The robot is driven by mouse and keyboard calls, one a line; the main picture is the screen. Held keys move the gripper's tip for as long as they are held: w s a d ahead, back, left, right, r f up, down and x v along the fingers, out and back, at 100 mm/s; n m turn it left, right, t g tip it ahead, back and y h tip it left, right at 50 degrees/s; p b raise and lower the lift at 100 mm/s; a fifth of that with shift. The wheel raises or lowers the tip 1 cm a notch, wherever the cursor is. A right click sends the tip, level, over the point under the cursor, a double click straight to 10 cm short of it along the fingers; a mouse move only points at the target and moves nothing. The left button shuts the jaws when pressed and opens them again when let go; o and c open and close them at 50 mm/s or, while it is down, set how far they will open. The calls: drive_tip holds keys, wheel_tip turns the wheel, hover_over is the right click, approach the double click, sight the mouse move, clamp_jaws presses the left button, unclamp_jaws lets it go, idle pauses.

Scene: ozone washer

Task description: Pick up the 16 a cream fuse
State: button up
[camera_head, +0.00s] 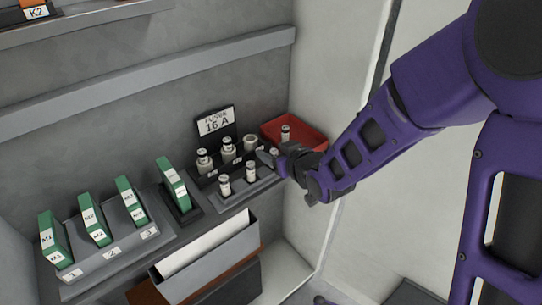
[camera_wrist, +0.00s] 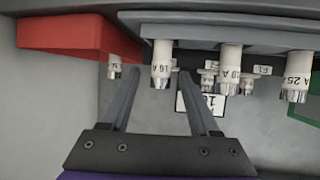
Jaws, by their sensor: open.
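A pale fuse marked 16 A (camera_wrist: 161,55) stands in the front row of the fuse rack, which appears upside down in the wrist view. In the head view its top (camera_head: 274,152) shows partly, mostly hidden by my gripper. My gripper (camera_head: 277,157) is open at the right end of that row. In the wrist view my gripper (camera_wrist: 159,72) has one finger to each side of the 16 A fuse. I cannot tell whether either finger touches it. The fuse still stands in the rack (camera_wrist: 200,38).
Pale fuses marked 10 A (camera_wrist: 231,60) and 25 A (camera_wrist: 296,72) stand beside it. A back row (camera_head: 228,150) stands behind, before a 16 A sign (camera_head: 215,122). A red tray (camera_head: 268,130) with one fuse (camera_head: 285,133) is close by. Green modules (camera_head: 96,225) stand left.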

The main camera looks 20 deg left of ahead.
drive_tip(key=shift+d, duration=0.1)
clamp_jaws()
drive_tip(key=shift+r, duration=0.1)
idle(0.3)
